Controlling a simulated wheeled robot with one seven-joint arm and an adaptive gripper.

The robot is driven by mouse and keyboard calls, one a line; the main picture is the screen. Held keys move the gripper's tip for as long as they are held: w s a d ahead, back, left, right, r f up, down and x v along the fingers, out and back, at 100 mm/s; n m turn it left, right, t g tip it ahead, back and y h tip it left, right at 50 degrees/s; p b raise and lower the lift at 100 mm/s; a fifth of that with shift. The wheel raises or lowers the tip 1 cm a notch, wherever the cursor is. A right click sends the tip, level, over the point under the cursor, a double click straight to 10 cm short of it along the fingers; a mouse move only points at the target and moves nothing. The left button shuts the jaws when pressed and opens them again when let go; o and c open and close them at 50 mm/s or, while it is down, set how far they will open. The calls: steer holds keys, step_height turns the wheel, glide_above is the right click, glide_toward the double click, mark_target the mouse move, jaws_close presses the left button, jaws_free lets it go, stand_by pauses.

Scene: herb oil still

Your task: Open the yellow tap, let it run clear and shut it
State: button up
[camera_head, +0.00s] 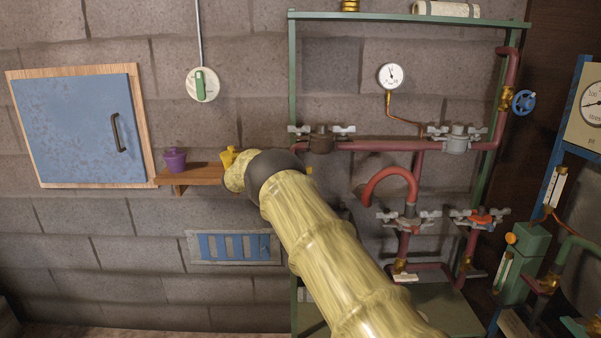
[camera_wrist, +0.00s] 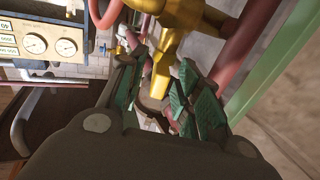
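In the wrist view a yellow tap (camera_wrist: 181,14) shows close up at the top, its body beside reddish pipes. A yellow part like a lever (camera_wrist: 160,74) points down from it. My gripper (camera_wrist: 162,68) is open, with one green-padded finger on each side of this yellow part. I cannot tell whether either pad touches it. In the head view my arm hides my gripper, and I cannot pick out this tap there. Whether it is running does not show.
Red pipes with several wing-handled valves (camera_head: 457,137) run along the green rack (camera_head: 292,75). A small shelf (camera_head: 205,174) holds a purple pot (camera_head: 175,160) and a partly hidden yellow object (camera_head: 229,156). A blue wheel valve (camera_head: 523,102) and a gauge panel (camera_head: 584,110) stand right.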

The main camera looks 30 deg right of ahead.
steer(key=w+a, duration=0.2)
steer(key=a, duration=0.7)
steer(key=shift+a, duration=0.35)
